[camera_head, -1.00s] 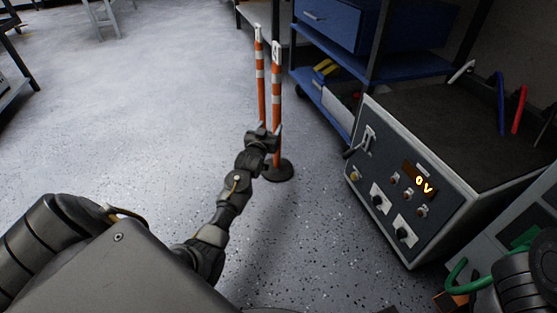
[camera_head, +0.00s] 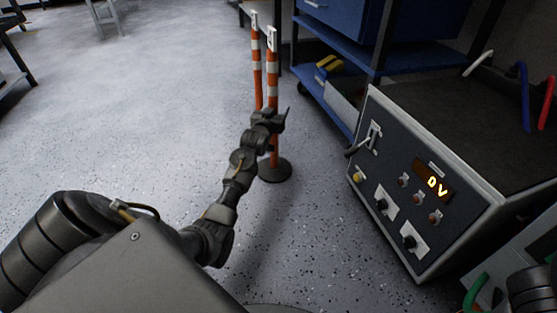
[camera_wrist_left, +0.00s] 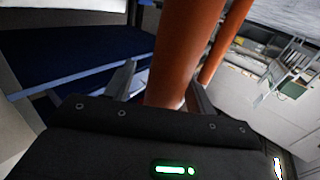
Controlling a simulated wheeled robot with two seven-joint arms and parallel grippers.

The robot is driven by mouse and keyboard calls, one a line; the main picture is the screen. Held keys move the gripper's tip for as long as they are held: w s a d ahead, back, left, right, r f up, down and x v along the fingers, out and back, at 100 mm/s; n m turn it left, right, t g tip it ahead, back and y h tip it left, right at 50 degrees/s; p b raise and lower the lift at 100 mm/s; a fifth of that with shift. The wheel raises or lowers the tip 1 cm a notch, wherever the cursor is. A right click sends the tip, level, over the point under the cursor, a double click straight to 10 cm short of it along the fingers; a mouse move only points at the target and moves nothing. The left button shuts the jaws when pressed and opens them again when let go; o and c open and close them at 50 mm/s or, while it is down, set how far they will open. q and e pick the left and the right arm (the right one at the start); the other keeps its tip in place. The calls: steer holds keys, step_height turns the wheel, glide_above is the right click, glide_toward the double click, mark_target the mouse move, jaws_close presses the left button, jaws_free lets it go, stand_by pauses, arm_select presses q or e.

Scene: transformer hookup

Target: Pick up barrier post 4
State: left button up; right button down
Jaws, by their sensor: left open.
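Two orange-and-white banded barrier posts stand upright on the floor in the head view. The nearer post (camera_head: 272,88) has a white tag (camera_head: 272,38) at its top, too small to read surely, and a round dark base (camera_head: 275,170). The farther post (camera_head: 257,72) stands just behind and left of it. My left gripper (camera_head: 280,118) is open at the nearer post's lower half and hides part of it. In the left wrist view the nearer post (camera_wrist_left: 183,50) rises between the open fingers (camera_wrist_left: 160,82). The farther post (camera_wrist_left: 222,45) is outside them, to the right.
A blue shelf unit (camera_head: 330,52) stands behind and right of the posts. A grey power unit (camera_head: 400,185) with a lit display (camera_head: 433,182) stands to the right. The floor (camera_head: 130,110) left of the posts is clear.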

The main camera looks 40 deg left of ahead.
arm_select(q)
steer(key=shift+s+r, duration=0.15)
steer(key=shift+c, duration=0.5)
jaws_close()
steer(key=shift+a, duration=0.1)
stand_by(0.5)
steer(key=shift+r, duration=0.1)
